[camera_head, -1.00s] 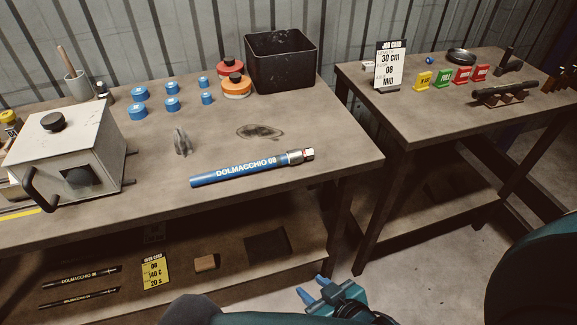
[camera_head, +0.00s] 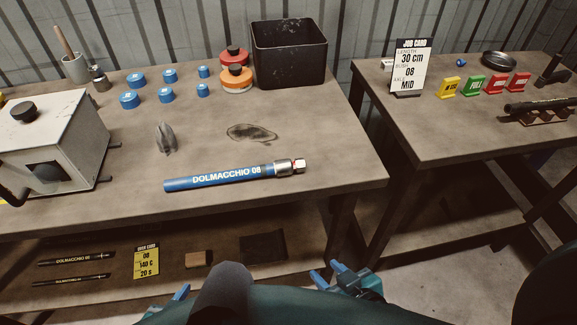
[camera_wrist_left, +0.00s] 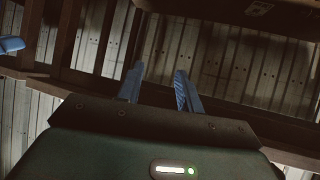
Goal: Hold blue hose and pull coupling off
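The blue hose (camera_head: 220,178), printed DOLMACCHIO 08, lies flat on the workbench near its front edge. A silver metal coupling (camera_head: 290,167) sits on the hose's right end. My left gripper (camera_head: 181,292) is low in front of the bench, mostly hidden by my arm in the head view. In the left wrist view its two blue fingers (camera_wrist_left: 158,82) stand apart with nothing between them. My right gripper (camera_head: 328,272) is to the right of it, below the bench front, with its fingers apart and empty. Neither gripper touches the hose or coupling.
A white crimper box (camera_head: 55,150) stands at the left. Blue caps (camera_head: 137,79), orange and red discs (camera_head: 236,78) and a black bin (camera_head: 290,53) are behind the hose. A job card (camera_head: 408,68) stands on the right table. The bench around the hose is mostly clear.

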